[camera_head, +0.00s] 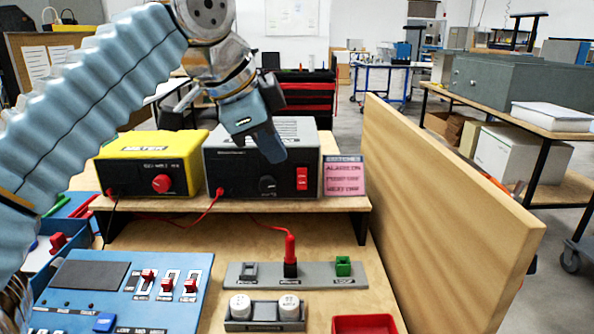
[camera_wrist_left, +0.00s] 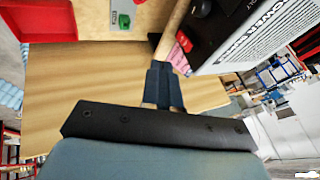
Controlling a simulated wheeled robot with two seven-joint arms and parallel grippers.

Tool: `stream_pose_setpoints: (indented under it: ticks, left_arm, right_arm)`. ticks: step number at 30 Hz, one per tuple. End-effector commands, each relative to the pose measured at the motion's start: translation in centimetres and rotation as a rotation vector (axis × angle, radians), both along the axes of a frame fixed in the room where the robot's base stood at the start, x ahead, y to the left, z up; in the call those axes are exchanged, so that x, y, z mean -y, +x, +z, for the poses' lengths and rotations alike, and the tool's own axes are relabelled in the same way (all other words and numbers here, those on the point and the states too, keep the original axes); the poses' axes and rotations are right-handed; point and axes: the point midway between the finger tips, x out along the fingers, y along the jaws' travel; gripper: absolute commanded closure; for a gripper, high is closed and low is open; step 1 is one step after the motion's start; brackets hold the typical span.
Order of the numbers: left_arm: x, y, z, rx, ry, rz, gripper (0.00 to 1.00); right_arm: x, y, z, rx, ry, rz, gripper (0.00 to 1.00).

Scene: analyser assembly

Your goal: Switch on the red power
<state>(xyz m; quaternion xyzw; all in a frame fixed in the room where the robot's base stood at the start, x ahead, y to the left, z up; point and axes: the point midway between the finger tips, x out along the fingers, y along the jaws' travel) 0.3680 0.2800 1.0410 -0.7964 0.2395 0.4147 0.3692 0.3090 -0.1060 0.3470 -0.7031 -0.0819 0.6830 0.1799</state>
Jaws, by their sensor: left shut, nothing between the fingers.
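The grey power supply (camera_head: 225,160) stands on the wooden shelf, with a red rocker switch (camera_head: 302,179) at the right of its front panel and a black knob beside it. My left gripper (camera_head: 275,155) is shut and empty in front of the power supply, above and left of the switch in the head view. In the left wrist view the shut fingers (camera_wrist_left: 163,88) point toward the power supply (camera_wrist_left: 262,38), and the red switch (camera_wrist_left: 184,41) shows just beyond the tips. Whether the fingers touch the panel cannot be told. My right gripper is not in view.
A yellow meter (camera_head: 150,165) stands left of the power supply, and a pink note (camera_head: 344,175) is right of it. A tall wooden panel (camera_head: 440,200) bounds the right side. Red leads and a grey socket strip (camera_head: 320,279) lie in front.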

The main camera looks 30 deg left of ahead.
Motion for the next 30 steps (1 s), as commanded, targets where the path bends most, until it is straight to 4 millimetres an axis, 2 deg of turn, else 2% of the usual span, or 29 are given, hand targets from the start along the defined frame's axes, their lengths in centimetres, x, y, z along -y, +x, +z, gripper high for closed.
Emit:
stream_pose_setpoints:
  ticks: [7,11,25,30]
  left_arm:
    - [0.0,0.1,0.0,0.000,0.000,0.000,1.00]
    - [0.0,0.5,-0.8,0.000,0.000,0.000,1.00]
    - [0.7,5.5,-8.5,-0.001,0.000,0.000,1.00]
    - [-0.6,7.6,-8.9,-0.002,-0.001,0.002,1.00]
  right_arm:
    - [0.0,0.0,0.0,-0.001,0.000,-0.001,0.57]
    - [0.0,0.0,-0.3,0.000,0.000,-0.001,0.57]
    - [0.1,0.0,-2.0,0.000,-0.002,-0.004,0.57]
    - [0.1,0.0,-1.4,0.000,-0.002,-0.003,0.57]
